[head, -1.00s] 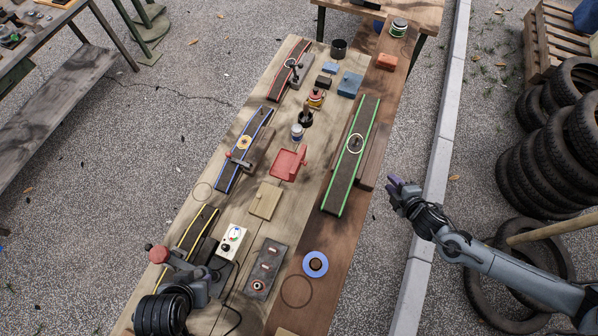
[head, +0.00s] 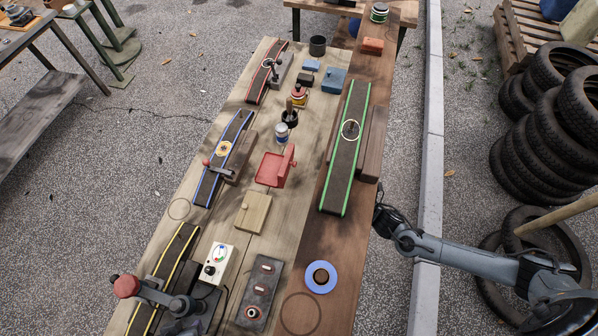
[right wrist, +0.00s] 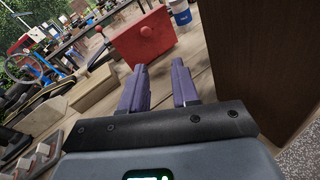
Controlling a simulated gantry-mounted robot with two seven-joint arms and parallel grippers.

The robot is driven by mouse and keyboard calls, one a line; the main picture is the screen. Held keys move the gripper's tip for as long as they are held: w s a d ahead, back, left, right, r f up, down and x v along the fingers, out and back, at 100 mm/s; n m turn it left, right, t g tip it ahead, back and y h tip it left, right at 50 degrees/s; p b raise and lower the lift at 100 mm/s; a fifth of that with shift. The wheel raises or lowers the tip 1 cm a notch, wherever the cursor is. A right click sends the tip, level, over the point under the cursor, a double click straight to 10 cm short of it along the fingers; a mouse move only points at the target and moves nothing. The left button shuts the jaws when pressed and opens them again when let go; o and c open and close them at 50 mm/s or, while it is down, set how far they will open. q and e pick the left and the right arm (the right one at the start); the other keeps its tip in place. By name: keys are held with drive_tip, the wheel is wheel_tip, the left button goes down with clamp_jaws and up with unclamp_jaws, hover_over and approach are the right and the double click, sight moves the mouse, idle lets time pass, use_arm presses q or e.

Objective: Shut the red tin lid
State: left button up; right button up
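The red tin (head: 270,170) sits on the pale bench in the middle of the head view. Its lid (head: 289,161) stands up open along the tin's right side. In the right wrist view the lid (right wrist: 133,40) shows its outer face with a round red knob, ahead of my fingers. In the wrist view the right gripper (right wrist: 159,88) is open and empty, apart from the lid. My left gripper is not in view.
A wooden box (head: 253,212) and a blue-white can (head: 282,133) flank the tin.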

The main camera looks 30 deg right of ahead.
drive_tip(key=shift+w+a+n+t+y+b, duration=0.25)
drive_tip(key=shift+a+n, duration=0.1)
drive_tip(key=shift+n, duration=0.25)
drive_tip(key=shift+w+a+n+t+y+b, duration=0.15)
drive_tip(key=shift+a+n+y, duration=0.15)
drive_tip(key=shift+n, duration=0.3)
drive_tip(key=shift+w+a+r+n, duration=0.15)
drive_tip(key=shift+w+a+n, duration=0.15)
drive_tip(key=shift+a+n, duration=0.1)
drive_tip(key=x, duration=1)
drive_tip(key=shift+r+b, duration=0.15)
drive_tip(key=shift+b, duration=0.2)
drive_tip(key=shift+c, duration=0.3)
clamp_jaws()
